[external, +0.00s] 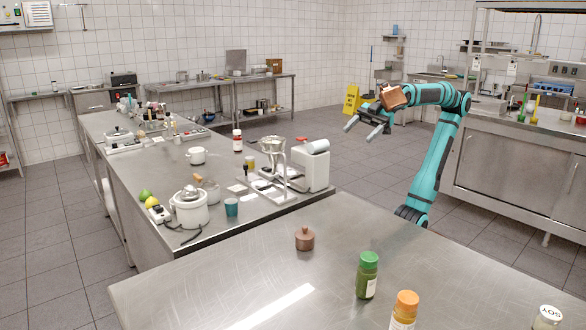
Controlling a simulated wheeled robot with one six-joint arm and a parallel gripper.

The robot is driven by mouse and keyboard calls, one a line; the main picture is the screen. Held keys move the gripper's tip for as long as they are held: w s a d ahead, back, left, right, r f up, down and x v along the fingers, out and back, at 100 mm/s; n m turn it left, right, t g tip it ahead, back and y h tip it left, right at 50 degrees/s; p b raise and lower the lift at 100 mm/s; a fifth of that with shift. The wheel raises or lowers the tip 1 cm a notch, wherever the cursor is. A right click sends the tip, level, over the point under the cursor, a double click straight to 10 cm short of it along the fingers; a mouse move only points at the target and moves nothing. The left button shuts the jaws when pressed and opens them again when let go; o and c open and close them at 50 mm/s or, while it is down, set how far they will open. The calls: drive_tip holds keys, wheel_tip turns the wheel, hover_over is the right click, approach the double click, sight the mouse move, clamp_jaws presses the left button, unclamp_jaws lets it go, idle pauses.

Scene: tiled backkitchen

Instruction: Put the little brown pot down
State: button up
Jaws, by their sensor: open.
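The little brown pot (305,239) stands upright with its lid on the near steel table (230,270), close to the table's far edge. Nothing touches it. My gripper (363,129) is up in the air, beyond the pot and to its right, well apart from it. Its two fingers are spread and point left, with nothing between them. A copper-brown block-like part (393,97) shows at the wrist of my teal arm.
A green-capped bottle (367,275), an orange-capped bottle (404,312) and a white-lidded jar (547,317) stand on the near table. The table's left part is clear. The counter behind holds a white cooker (189,207) and a white machine (310,167).

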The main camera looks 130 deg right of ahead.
drive_tip(key=s+d+f+m+t, duration=0.1)
drive_tip(key=s+f+m+t, duration=0.1)
drive_tip(key=s, duration=0.9)
drive_tip(key=shift+s+d+f+t, duration=0.15)
drive_tip(key=shift+s+f+t, duration=0.3)
drive_tip(key=shift+t, duration=0.75)
drive_tip(key=shift+w, duration=0.1)
